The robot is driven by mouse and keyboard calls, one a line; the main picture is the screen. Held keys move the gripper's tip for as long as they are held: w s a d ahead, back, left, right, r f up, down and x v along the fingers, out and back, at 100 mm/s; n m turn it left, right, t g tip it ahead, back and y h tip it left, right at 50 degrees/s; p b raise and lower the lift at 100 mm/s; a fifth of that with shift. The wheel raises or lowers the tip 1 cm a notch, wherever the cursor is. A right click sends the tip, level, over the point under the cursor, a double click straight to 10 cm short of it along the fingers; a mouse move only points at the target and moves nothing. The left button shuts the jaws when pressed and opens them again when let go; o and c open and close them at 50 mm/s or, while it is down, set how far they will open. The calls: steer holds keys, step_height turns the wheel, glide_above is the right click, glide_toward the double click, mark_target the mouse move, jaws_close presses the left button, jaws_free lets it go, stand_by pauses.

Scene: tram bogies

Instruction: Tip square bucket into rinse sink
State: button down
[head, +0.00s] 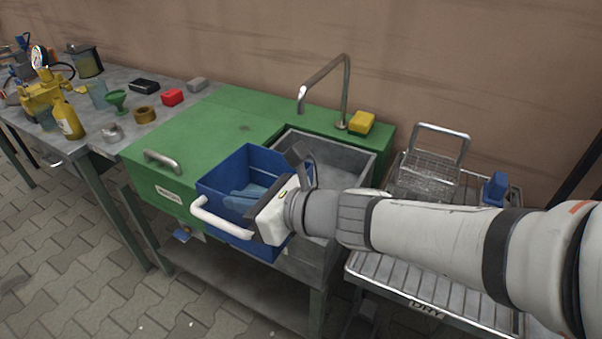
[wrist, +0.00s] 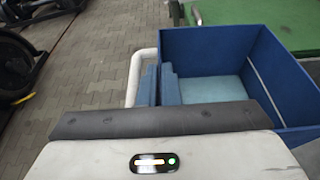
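The blue square bucket (head: 222,182) is roughly upright at the left side of the grey rinse sink (head: 350,160), covering part of its left edge. Its white bar handle (head: 220,222) faces the front. Something pale blue, perhaps water, shows inside. The bucket (wrist: 205,48) fills the right of the wrist view, with its handle (wrist: 136,75) on the left. My gripper (head: 270,207) is at the bucket's front right. In the wrist view its blue fingers (wrist: 160,84) stand either side of the bucket wall and look shut on it. The exact contact is partly hidden.
A bent tap (head: 345,85) and yellow sponge (head: 361,122) stand behind the sink. A wire basket (head: 430,172) and drying rack (head: 400,283) are at the right. The left bench (head: 130,92) carries bottles and small parts. Paved floor lies in front.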

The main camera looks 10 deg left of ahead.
steer(key=w+d+r+m+g+y+p, duration=0.1)
steer(key=w+r+m+p, duration=0.3)
steer(key=p, duration=1.3)
steer(key=w+d+m+g, duration=0.1)
steer(key=w, duration=0.3)
steer(key=shift+d+r, duration=0.2)
steer(key=shift+d, duration=0.2)
steer(key=shift+w+p, duration=0.2)
steer(key=shift+p, duration=0.15)
steer(key=shift+w+d, duration=0.1)
steer(key=shift+w, duration=0.15)
steer(key=shift+r, duration=0.1)
steer(key=shift+w+d+m+p, duration=0.1)
steer(key=shift+w+m+p, duration=0.2)
steer(key=shift+m+p, duration=0.15)
steer(key=shift+w+d+m+g+y+p, duration=0.15)
steer(key=shift+w+m+g+y+p, duration=0.15)
steer(key=shift+w+p, duration=0.1)
